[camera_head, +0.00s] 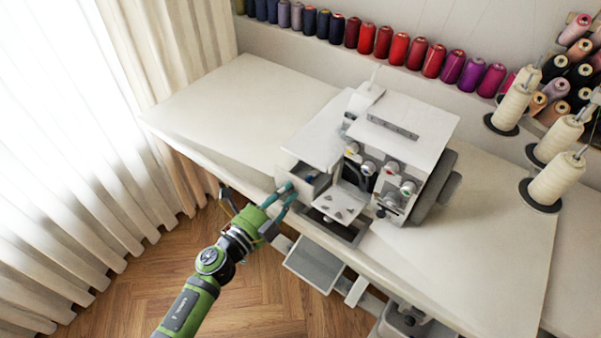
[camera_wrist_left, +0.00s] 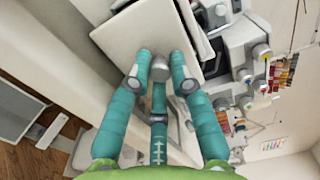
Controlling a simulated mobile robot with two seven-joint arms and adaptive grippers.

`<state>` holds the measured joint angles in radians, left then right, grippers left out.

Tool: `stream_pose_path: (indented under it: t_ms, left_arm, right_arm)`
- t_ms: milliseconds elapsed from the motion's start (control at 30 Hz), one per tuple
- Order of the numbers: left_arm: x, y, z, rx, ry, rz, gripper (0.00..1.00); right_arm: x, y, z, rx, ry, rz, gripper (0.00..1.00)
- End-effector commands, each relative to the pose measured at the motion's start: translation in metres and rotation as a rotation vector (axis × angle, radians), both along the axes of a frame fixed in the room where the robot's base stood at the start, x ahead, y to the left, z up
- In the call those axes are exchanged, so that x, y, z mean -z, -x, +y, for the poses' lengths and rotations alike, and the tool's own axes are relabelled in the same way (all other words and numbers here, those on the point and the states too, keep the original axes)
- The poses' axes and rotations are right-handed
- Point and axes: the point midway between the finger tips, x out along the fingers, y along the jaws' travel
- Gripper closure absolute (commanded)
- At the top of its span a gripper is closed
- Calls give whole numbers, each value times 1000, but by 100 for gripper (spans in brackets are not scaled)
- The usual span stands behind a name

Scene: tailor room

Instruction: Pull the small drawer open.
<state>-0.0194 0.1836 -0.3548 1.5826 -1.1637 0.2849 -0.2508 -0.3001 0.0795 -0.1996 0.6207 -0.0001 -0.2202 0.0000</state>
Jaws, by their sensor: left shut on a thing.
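The small drawer (camera_head: 291,169) is in the left side of the white sewing machine (camera_head: 412,120) on the table. In the left wrist view the fingertips (camera_wrist_left: 161,62) sit on either side of the knob. My right gripper is not in view.
The white table (camera_head: 235,105) is clear left of the machine. Cream thread cones (camera_head: 511,107) stand at the right. Colored spools (camera_head: 400,48) line the back ledge. A grey plate (camera_head: 313,264) hangs below the table's front edge. Curtains (camera_head: 75,130) are at the left.

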Motion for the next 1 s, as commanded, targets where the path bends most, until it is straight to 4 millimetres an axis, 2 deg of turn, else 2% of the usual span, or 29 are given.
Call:
stream_pose_path:
  t_ms: [33, 100, 233, 367, 633, 667, 700, 1000]
  left_arm:
    - [2, 14, 11, -3, -5, 6, 100]
    - [3, 28, 21, -2, -3, 6, 100]
    - [2, 45, 33, -2, -2, 5, 100]
    - [1, 51, 37, -1, -3, 2, 100]
    - [1, 51, 37, -1, -2, 1, 100]
    - [1, 51, 37, -1, -2, 1, 71]
    - [1, 51, 37, -1, -2, 1, 68]
    - [0, 51, 37, 0, -1, 0, 68]
  right_arm:
    - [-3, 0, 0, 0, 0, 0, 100]
    - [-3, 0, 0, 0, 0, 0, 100]
    - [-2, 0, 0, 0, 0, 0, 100]
    - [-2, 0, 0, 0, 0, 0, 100]
    - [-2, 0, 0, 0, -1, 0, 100]
    - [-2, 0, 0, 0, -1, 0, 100]
    - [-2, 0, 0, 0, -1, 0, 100]
    - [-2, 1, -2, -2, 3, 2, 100]
